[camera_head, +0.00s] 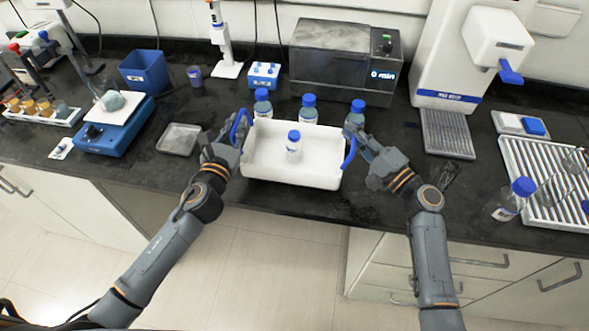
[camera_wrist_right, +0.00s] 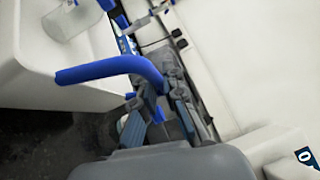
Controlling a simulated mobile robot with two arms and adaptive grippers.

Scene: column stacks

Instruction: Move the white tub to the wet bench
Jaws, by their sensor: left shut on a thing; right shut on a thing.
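The white tub (camera_head: 268,174) is at the front middle of the dark bench, with a blue handle at each end. One small blue-capped bottle (camera_head: 294,147) stands inside it. My left gripper (camera_head: 236,138) is shut on the tub's left blue handle (camera_head: 243,124). My right gripper (camera_head: 357,138) is shut on the right blue handle (camera_head: 349,156); in the right wrist view this handle (camera_wrist_right: 112,68) runs into the fingers (camera_wrist_right: 160,98). The tub looks level. I cannot tell whether its base touches the bench.
Several blue-capped bottles (camera_head: 309,108) stand just behind the tub, before a grey water bath (camera_head: 334,62). A flat metal tray (camera_head: 179,139) lies left of the tub. A bottle (camera_head: 508,202) and a white slatted rack (camera_head: 545,190) are at the right. Bench between right gripper and rack is mostly clear.

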